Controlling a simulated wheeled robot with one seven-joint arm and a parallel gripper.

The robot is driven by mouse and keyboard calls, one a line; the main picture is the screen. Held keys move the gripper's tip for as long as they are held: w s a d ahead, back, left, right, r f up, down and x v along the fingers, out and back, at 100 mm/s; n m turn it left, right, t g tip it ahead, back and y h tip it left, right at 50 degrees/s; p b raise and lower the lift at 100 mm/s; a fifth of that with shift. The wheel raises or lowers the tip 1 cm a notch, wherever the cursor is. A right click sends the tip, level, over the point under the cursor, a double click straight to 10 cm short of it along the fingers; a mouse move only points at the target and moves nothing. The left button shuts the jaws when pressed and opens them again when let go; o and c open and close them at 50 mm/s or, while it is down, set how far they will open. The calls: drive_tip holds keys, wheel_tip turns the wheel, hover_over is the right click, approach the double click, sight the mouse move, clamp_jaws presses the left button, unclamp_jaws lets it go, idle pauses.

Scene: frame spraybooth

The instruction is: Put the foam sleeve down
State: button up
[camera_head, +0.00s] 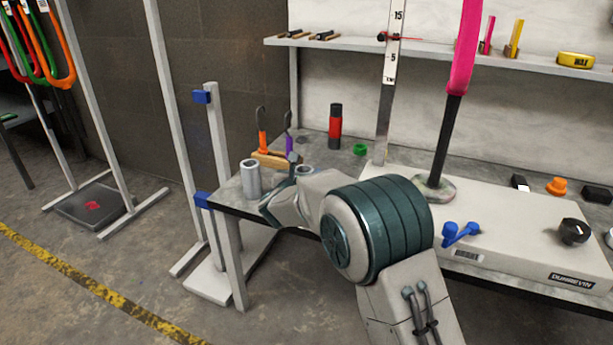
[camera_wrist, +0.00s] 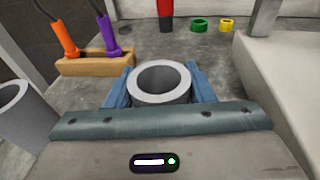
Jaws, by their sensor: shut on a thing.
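My gripper (camera_wrist: 161,84) is shut on a grey, hollow foam sleeve (camera_wrist: 161,99), with one blue finger on each side of it. The sleeve is upright, its open end facing up. In the head view the sleeve's top (camera_head: 305,169) shows just behind my gripper (camera_head: 288,192), over the left part of the bench (camera_head: 232,196). My wrist hides its lower end, so I cannot tell whether it touches the bench top. A second grey hollow cylinder (camera_head: 250,178) stands upright on the bench to the left, apart from my gripper; it also shows in the wrist view (camera_wrist: 20,112).
A wooden block (camera_wrist: 95,65) holding an orange-handled and a purple-handled tool stands just behind the sleeve. A red-black cylinder (camera_head: 335,122), a green ring (camera_head: 360,149) and a yellow ring (camera_wrist: 227,25) are farther back. A raised white slab (camera_head: 500,224) bounds the right.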

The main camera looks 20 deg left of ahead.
drive_tip(key=o, duration=1)
drive_tip(key=shift+o, duration=0.2)
drive_tip(key=s+r+p, duration=0.2)
drive_tip(key=s, duration=0.9)
drive_tip(key=shift+s+d, duration=0.3)
drive_tip(key=shift+s, duration=0.1)
